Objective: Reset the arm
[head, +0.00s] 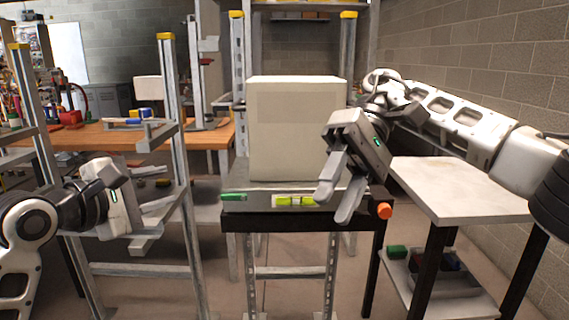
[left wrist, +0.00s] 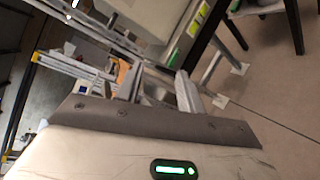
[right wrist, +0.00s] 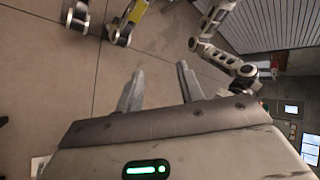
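My right gripper (head: 338,202) hangs in front of the cream box, above the right part of the dark-edged stand, with its fingers pointing down. Its two fingers are apart in the right wrist view (right wrist: 158,85), with nothing between them. My left gripper (head: 157,218) is low at the left, beside the metal rack, with its fingers pointing right. In the left wrist view (left wrist: 161,85) its fingers are also apart, and I see no held object between them. Neither gripper is holding anything.
A large cream box (head: 297,128) stands on the dark-edged stand (head: 262,221). A green item (head: 233,197), a yellow-green level (head: 295,201) and an orange-ended item (head: 384,211) lie near its front edge. A white-topped table (head: 460,190) is right; a metal rack (head: 176,120) is left.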

